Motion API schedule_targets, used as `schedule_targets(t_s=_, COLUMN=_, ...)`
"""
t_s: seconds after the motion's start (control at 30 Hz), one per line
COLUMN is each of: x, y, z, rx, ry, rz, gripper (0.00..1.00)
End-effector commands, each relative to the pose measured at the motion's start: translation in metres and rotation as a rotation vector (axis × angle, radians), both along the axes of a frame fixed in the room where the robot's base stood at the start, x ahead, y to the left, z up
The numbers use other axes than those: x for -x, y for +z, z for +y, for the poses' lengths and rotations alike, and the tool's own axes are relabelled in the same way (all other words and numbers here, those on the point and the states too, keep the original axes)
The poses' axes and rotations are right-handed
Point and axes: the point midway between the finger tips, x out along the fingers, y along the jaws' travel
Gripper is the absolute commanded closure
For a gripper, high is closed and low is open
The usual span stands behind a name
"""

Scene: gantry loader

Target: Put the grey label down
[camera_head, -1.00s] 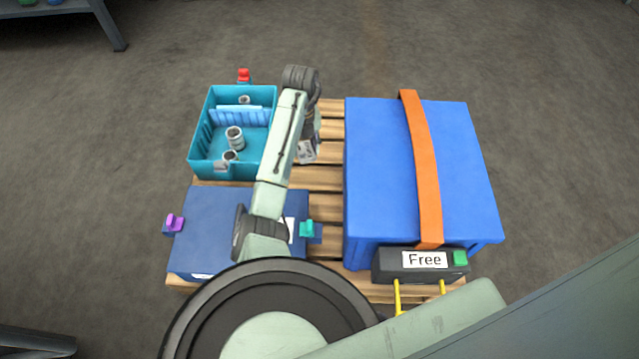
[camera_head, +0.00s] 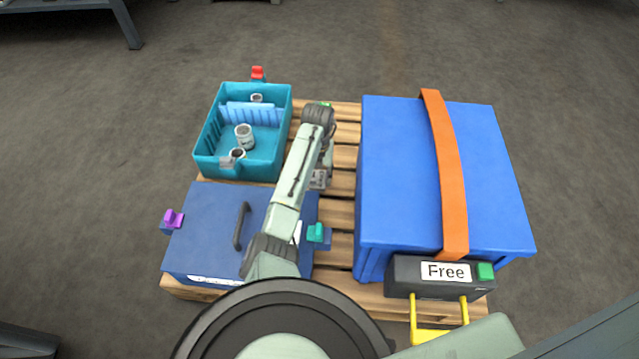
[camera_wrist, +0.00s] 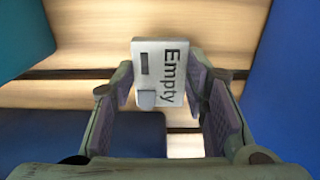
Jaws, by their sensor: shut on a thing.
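My gripper (camera_wrist: 160,88) is shut on the grey label (camera_wrist: 150,97), a pale grey card reading "Empty" with a small grey tab at its lower left. The label is clasped by its sides between the two fingertips, above the pallet slats in the wrist view. In the head view, the label (camera_head: 318,179) shows small beside the arm's end, over the gap between the teal bin and the large blue box. My arm hides most of the gripper there. I cannot tell whether the label touches the wood.
The wooden pallet (camera_head: 342,185) carries a teal bin (camera_head: 205,168) with several cups, a dark blue case (camera_head: 205,235) with coloured latches, and a large blue box (camera_head: 400,170) with an orange strap (camera_head: 449,180). A black "Free" sign unit (camera_head: 405,280) stands in front. A strip of slats is bare.

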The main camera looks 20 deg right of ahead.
Motion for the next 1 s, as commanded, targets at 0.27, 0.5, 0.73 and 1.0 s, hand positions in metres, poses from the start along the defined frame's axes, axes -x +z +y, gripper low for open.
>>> schedule_targets(t_s=0.27, x=0.0, y=-0.033, z=0.0, rx=-0.001, ry=0.001, rz=0.002, gripper=0.82)
schedule_targets(t_s=0.5, x=0.0, y=-0.039, z=0.0, rx=0.0, ry=0.0, rz=-0.002, gripper=0.82)
schedule_targets(t_s=0.73, x=0.0, y=-0.043, z=0.0, rx=-0.001, ry=0.0, rz=-0.001, gripper=0.58)
schedule_targets(t_s=1.0, x=0.0, y=-0.042, z=0.0, rx=0.0, ry=0.0, rz=-0.001, gripper=0.4)
